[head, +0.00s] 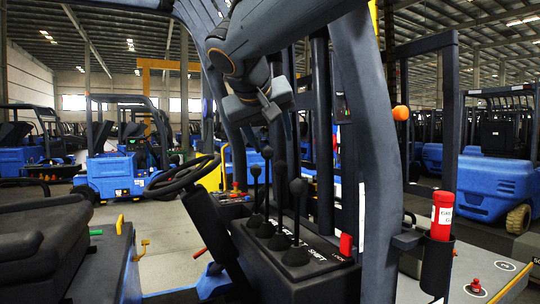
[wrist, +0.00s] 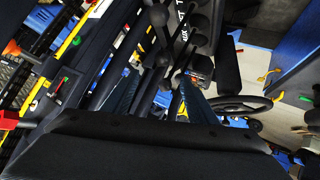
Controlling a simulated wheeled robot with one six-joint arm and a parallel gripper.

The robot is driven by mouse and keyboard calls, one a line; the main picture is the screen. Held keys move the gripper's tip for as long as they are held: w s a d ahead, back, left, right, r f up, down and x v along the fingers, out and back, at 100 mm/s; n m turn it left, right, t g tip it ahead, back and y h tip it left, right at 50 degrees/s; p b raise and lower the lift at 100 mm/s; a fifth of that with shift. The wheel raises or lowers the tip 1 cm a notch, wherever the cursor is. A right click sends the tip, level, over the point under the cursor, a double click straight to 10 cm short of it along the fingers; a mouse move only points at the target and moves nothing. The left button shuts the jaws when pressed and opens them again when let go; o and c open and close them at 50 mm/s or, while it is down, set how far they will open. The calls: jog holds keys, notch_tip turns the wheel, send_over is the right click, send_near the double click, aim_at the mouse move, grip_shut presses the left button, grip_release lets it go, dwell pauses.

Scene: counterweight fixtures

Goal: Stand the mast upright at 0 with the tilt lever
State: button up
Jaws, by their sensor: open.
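Several black ball-topped levers stand in a row on the dark console (head: 290,270) in the head view. The label SHIFT is readable by the nearest lever (head: 297,220); I cannot tell which one is the tilt lever. Dark mast uprights (head: 321,120) rise behind the console; their exact tilt and any 0 mark cannot be read. My gripper (head: 268,112) hangs open and empty above the levers, apart from their knobs. In the wrist view its fingers (wrist: 160,92) point toward the lever knobs (wrist: 158,15), and its dark body fills the bottom.
A steering wheel (head: 182,175) is left of the levers. A thick dark post (head: 375,170) stands close on the right, with a red extinguisher (head: 442,212) beyond it. An orange knob (head: 401,112) and a red knob (head: 346,243) are nearby. Blue forklifts (head: 112,175) stand behind.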

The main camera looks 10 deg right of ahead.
aim_at(279, 164)
jog(key=b+x, duration=0.2)
jog(key=x, duration=0.4)
jog(key=b+x, duration=0.2)
jog(key=x, duration=0.5)
jog(key=shift+s+a+f, duration=0.2)
jog(key=shift+a+f, duration=0.05)
jog(key=shift+f, duration=0.1)
jog(key=c, duration=0.9)
